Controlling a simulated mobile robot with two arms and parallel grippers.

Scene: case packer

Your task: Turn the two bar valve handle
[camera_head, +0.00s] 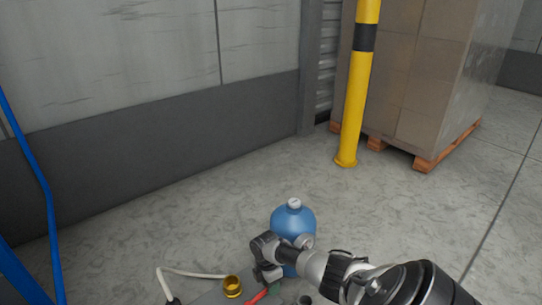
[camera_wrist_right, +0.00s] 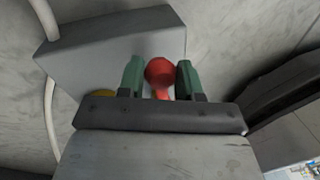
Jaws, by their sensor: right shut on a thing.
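The red valve handle (camera_wrist_right: 160,73) shows in the right wrist view, with its round red end between the two green fingertips of my right gripper (camera_wrist_right: 159,77). The gripper is shut on it. In the head view the red handle (camera_head: 257,298) shows low in the picture, beside my right gripper (camera_head: 271,286). Most of the valve is hidden by my gripper or lies below the picture edge. My left gripper does not show.
A grey box (camera_wrist_right: 100,47) lies beyond the fingertips, with a white cable (camera_head: 195,272) and a brass ring (camera_head: 232,286) near it. A blue bottle (camera_head: 292,222) stands behind my right arm. A yellow post (camera_head: 355,90) and stacked boxes (camera_head: 430,70) stand farther back.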

